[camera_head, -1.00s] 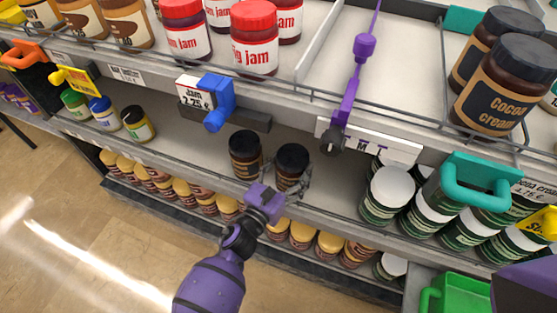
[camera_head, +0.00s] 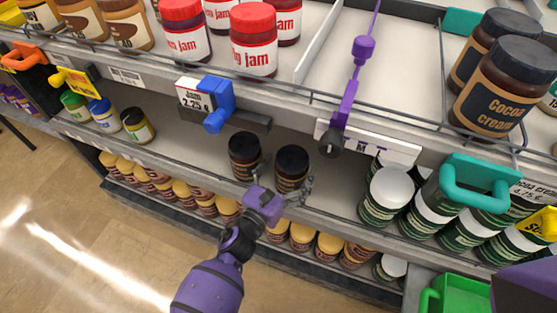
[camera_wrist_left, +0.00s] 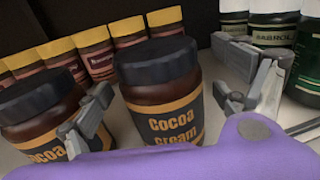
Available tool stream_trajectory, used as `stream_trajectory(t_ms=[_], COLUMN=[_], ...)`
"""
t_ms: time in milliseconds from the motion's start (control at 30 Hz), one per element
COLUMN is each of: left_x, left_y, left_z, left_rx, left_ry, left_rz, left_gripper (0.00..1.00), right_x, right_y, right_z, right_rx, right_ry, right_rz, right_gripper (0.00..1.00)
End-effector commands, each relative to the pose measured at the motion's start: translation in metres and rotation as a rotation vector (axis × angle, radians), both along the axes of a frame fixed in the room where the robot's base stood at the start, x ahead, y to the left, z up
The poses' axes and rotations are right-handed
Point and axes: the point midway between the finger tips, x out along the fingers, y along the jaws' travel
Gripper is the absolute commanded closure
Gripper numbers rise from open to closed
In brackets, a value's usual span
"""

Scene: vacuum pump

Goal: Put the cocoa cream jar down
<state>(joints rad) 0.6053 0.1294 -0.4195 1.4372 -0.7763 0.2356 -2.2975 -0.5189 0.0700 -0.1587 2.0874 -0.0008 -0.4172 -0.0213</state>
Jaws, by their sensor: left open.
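A cocoa cream jar (camera_head: 292,166) with a black lid stands upright on the middle shelf. It also shows close up in the left wrist view (camera_wrist_left: 165,100), label facing me. A second cocoa jar (camera_head: 244,156) stands just to its left, and it shows at the left of the wrist view (camera_wrist_left: 40,120). My left gripper (camera_head: 283,186) is open at the front of the first jar. In the wrist view one finger is on each side of this jar, the left one between the two jars. My right gripper is not in view.
White-lidded green jars (camera_head: 387,194) stand to the right on the middle shelf. Yellow-lidded jars (camera_head: 302,236) line the shelf below. More cocoa cream jars (camera_head: 508,85) and red-lidded jam jars (camera_head: 254,38) stand above. A purple rod (camera_head: 350,95) crosses the upper shelf edge.

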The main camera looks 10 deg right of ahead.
Motion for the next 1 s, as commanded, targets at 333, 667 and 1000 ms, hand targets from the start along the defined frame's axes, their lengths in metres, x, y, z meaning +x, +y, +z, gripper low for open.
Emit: stream_trajectory(t_ms=[333,667,1000], left_x=[-0.055,-0.083,-0.088], left_y=[0.052,0.078,0.085], left_z=[-0.003,-0.002,-0.006], left_rx=[0.003,0.003,-0.036], left_ry=[0.004,0.003,0.051], left_rz=[0.002,0.001,0.023], left_gripper=[0.09,0.09,0.09], right_x=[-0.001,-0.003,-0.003], right_y=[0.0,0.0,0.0], right_z=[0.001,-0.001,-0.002], right_rx=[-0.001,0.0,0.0], right_ry=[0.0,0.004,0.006], right_rz=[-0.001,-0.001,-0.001], right_gripper=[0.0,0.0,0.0])
